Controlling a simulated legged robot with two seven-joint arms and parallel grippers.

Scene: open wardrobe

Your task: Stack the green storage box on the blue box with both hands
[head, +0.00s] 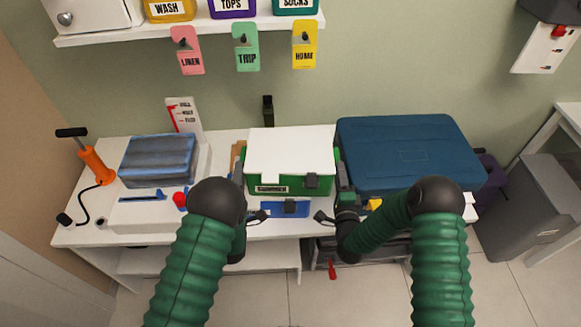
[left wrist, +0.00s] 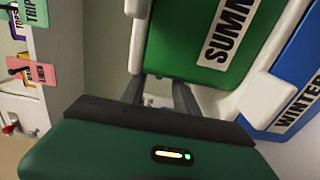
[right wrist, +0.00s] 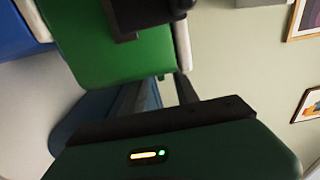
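My left gripper (left wrist: 158,95) is at the green box's left side, mostly hidden by my arm in the head view. My right gripper (head: 340,178) is at its right side. Fingers show apart in both wrist views, but the tips' hold is hidden behind the box.
A dark blue suitcase (head: 410,155) lies close on the right. Striped folded cloth (head: 158,160), an orange pump (head: 95,165) and a red knob (head: 180,199) are on the left. A shelf (head: 190,28) with hanging tags is above. A grey bin (head: 530,215) stands at the far right.

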